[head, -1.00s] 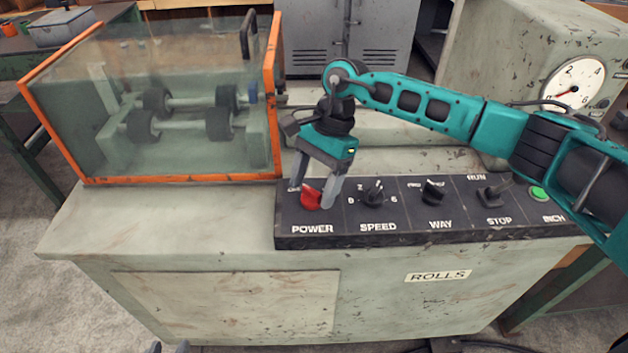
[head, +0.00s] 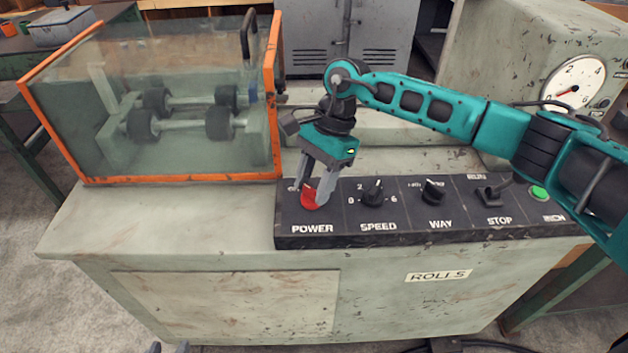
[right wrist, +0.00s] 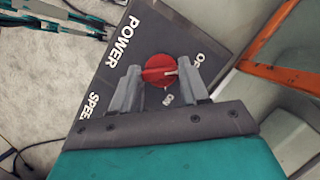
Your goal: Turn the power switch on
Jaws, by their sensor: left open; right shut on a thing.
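The red power switch (head: 310,198) is a round knob above the POWER label at the left end of the dark control panel. My right gripper (head: 314,196) points down at it and is shut on it. In the right wrist view the knob (right wrist: 158,68) sits between the fingers of that gripper (right wrist: 167,72).
The SPEED knob (head: 373,193), WAY knob (head: 433,192), STOP switch (head: 489,196) and green button (head: 538,193) sit to the right on the panel. An orange-framed clear guard (head: 277,100) covers rollers at left. The bench top in front of it is clear.

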